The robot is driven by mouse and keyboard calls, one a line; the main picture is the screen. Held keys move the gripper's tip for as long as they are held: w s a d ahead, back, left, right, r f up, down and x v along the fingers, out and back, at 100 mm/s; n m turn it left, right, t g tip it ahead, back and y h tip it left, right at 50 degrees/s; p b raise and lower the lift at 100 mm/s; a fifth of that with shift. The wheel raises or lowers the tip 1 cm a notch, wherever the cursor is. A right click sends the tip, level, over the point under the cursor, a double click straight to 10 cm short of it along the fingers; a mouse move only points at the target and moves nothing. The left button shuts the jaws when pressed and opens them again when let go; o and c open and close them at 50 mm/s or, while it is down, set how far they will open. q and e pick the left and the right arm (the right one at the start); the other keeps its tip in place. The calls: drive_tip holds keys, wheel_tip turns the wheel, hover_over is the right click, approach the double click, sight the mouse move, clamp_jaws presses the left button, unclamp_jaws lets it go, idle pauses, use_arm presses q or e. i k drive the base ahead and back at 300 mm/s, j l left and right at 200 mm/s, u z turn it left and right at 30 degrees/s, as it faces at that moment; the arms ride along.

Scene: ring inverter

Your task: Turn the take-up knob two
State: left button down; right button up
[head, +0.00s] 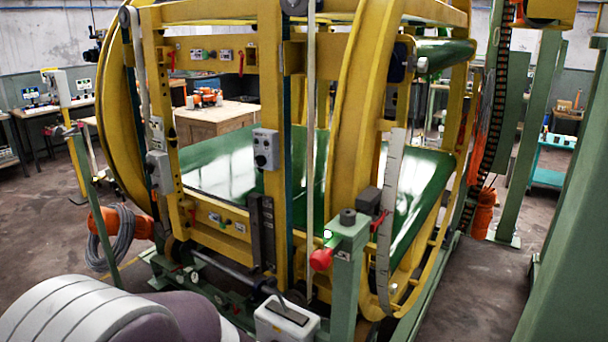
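The yellow ring inverter (355,110) fills the middle of the head view, with a green belt (220,168) running through its ring. A red knob (321,259) sticks out to the left from the top of a green post (345,290) at the front right. A smaller red handle (378,221) shows just right of and above it, beside a dark block. Grey boxes with dark knobs are on the frame, one at the middle upright (265,149) and one at the left (158,172). I cannot tell which is take-up knob two. Neither gripper is in view.
A large rounded white and purple-grey form (80,312) fills the bottom left corner. A grey box (287,320) stands at the bottom middle. An orange part with coiled cable (120,228) hangs at the left. A green column (570,210) stands at the right. Floor is bare at the right.

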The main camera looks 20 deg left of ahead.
sight(393, 288)
drive_tip(key=i+u, duration=0.4)
drive_tip(key=i, duration=0.25)
drive_tip(key=i+l+u, duration=0.15)
drive_tip(key=i+u, duration=0.25)
drive_tip(key=i, duration=0.5)
